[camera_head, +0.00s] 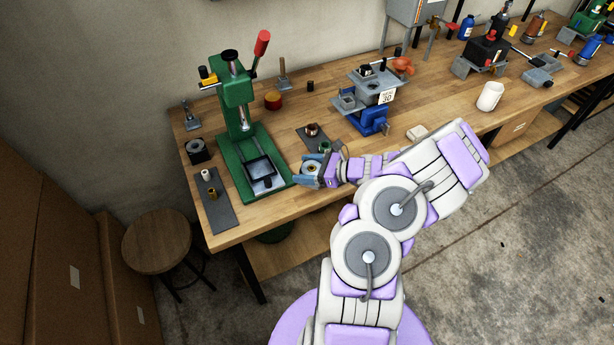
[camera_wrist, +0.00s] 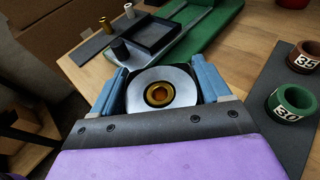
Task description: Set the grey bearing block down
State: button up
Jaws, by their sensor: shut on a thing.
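The grey bearing block (camera_wrist: 137,98) is a round, flat-faced grey piece with a brass ring (camera_wrist: 159,94) in its middle. My gripper (camera_wrist: 163,86) is shut on it, with one blue finger on each side. In the head view my gripper (camera_head: 311,172) holds the block just right of the green press, by the bench's front edge. The underside of the block is hidden, so I cannot tell if it touches the bench.
The green press (camera_head: 238,110) bears a black tray (camera_head: 261,168). A dark mat (camera_wrist: 296,95) with rings marked 30 (camera_wrist: 290,104) and 35 (camera_wrist: 304,58) lies right of the gripper. Another dark mat (camera_head: 217,212) holds small parts. Bare wood (camera_head: 290,142) lies between press and rings.

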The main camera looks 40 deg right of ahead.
jog(key=shift+f+b, duration=0.65)
jog(key=shift+f, duration=1.15)
jog(key=shift+r, duration=0.1)
jog(key=o, duration=1.8)
